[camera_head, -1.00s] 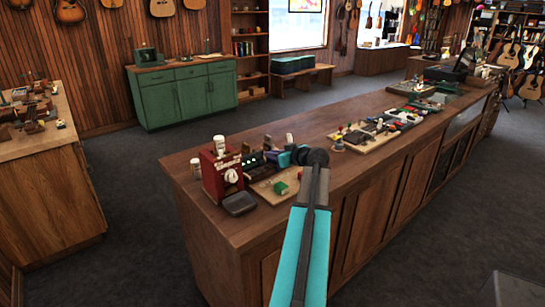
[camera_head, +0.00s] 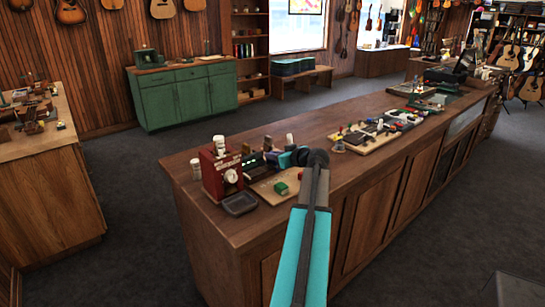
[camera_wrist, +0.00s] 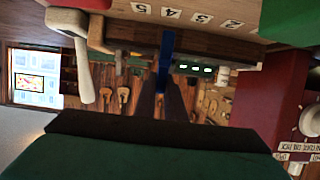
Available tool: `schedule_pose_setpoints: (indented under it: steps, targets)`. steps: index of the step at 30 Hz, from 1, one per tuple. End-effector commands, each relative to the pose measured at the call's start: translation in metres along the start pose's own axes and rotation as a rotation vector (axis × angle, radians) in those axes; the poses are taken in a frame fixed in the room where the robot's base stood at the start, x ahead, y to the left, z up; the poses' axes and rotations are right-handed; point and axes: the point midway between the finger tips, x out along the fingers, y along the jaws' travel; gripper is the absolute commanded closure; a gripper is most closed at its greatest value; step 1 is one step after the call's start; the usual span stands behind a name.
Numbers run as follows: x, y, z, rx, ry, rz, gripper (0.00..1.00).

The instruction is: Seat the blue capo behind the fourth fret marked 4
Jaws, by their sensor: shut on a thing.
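In the wrist view, the narrow blue capo (camera_wrist: 167,44) stands between the tips of my gripper (camera_wrist: 165,88), which is shut on it. The capo reaches against or just in front of the dark wooden neck (camera_wrist: 215,44), below the label 4 (camera_wrist: 171,12). Labels 5, 3 and 2 sit beside it on the pale strip. I cannot tell whether the capo touches the neck. In the head view, my gripper (camera_head: 275,160) is over the near left end of the counter. My wrist hides much of the work there, and the capo cannot be made out.
A red box with a white dial (camera_head: 222,172) stands close left of my gripper, with a dark tray (camera_head: 240,204) in front. A green block (camera_head: 281,188) lies on a pale board (camera_head: 270,183). Further along the counter (camera_head: 300,128) is a board of small parts (camera_head: 373,135).

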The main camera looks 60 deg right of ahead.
Motion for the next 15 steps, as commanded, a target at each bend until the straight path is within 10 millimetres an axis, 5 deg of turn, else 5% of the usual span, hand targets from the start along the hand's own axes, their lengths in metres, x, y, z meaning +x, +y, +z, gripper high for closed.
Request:
schedule_pose_setpoints:
  steps: [15]
  targets:
    - [0.0021, 0.0003, 0.0062, 0.000, 0.000, 0.000, 1.00]
